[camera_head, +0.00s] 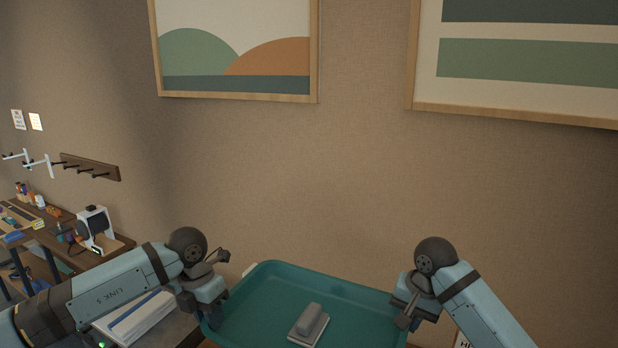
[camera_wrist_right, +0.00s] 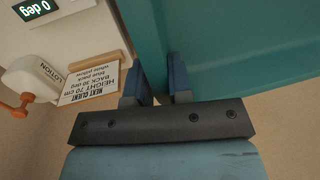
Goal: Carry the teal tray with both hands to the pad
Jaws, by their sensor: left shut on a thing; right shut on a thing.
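The teal tray (camera_head: 262,302) is at the bottom centre of the head view, its near side cut off by the frame. A grey block-like item (camera_head: 312,320) lies on it, on a pale flat base. My left gripper (camera_head: 210,312) is shut on the tray's left side. My right gripper (camera_head: 408,316) is at its right side. In the right wrist view, the right fingers (camera_wrist_right: 163,85) are shut on the rim of the tray (camera_wrist_right: 240,45). What lies under the tray is hidden. I cannot make out the pad in either view.
A desk with a white and black device (camera_head: 95,228) stands at the far left. White papers or a binder (camera_head: 135,318) lie by my left arm. In the right wrist view, a lotion bottle (camera_wrist_right: 35,75) and a printed card (camera_wrist_right: 88,82) are near the gripper. A wall is behind.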

